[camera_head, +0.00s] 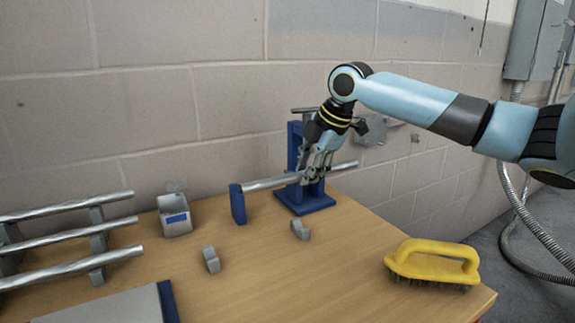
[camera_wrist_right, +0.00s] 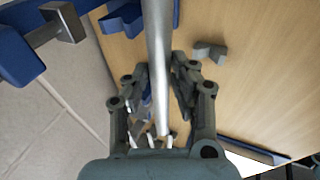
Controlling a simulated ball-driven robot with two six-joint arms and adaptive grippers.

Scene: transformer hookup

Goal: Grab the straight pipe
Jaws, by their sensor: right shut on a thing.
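A straight grey metal pipe (camera_head: 268,183) lies level above the table. Its left end is at a small blue upright plate (camera_head: 238,205); its right end sticks out past the blue stand (camera_head: 305,203). My right gripper (camera_head: 316,174) comes down from above and is shut on the pipe near the stand. In the right wrist view the pipe (camera_wrist_right: 158,50) runs between the two fingers of my right gripper (camera_wrist_right: 160,85). The fingers hide part of the pipe and stand in the head view. My left gripper is not in view.
Three more pipes (camera_head: 60,240) lie on grey rests at the left. A brick wall is close behind. The middle front is clear.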

